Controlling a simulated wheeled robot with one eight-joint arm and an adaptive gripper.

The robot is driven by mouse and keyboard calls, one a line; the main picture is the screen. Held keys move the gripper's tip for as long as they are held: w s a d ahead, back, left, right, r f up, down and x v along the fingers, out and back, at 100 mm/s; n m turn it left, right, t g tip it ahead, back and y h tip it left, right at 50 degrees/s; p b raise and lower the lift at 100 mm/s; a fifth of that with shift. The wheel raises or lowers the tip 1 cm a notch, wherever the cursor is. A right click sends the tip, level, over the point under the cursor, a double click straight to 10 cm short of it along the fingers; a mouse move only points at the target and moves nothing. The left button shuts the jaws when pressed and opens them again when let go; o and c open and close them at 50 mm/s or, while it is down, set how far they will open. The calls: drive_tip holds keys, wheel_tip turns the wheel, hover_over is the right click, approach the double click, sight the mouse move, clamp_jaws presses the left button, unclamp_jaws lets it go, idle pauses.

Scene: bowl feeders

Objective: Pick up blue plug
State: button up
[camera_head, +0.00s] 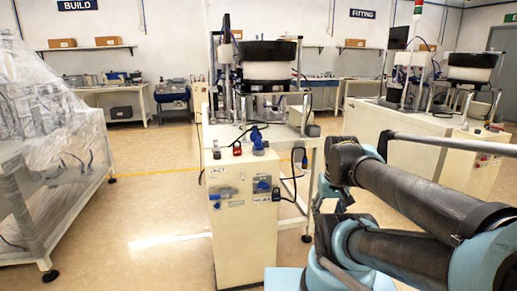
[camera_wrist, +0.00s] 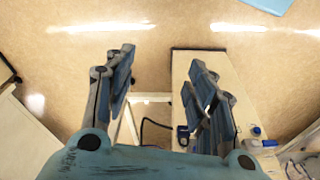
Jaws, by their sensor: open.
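A blue plug (camera_head: 257,138) sits on the front edge of the white workbench top in the head view. A blue item with a white part (camera_wrist: 257,132) shows at the lower right of the wrist view; I cannot tell if it is the same plug. My gripper (camera_wrist: 160,68) is open and empty, its two fingers spread apart above the floor and the bench's cabinet. The gripper is apart from the plug. In the head view my arm comes in from the right and its end is right of the bench.
A red button (camera_head: 237,150) is left of the plug. A bowl feeder (camera_head: 268,52) stands behind. A plastic-covered frame (camera_head: 50,130) is at left. Floor between is clear.

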drive_tip(key=w+a+r+n+t+y, duration=0.1)
drive_tip(key=w+a+r+n, duration=0.4)
drive_tip(key=w+r, duration=1.15)
drive_tip(key=y, duration=0.1)
approach(259, 137)
drive_tip(key=shift+n+t, duration=0.3)
drive_tip(key=shift+n, duration=0.1)
drive_tip(key=x, duration=0.5)
drive_tip(key=shift+s+d+f, duration=0.1)
drive_tip(key=shift+s+f, duration=0.2)
drive_tip(key=shift+f, duration=0.2)
drive_tip(key=x, duration=0.4)
drive_tip(key=shift+w+r, duration=0.1)
drive_tip(key=shift+w, duration=0.25)
drive_tip(key=shift+w+a+f, duration=0.2)
drive_tip(key=shift+a+f, duration=0.05)
drive_tip(key=shift+f, duration=0.4)
clamp_jaws()
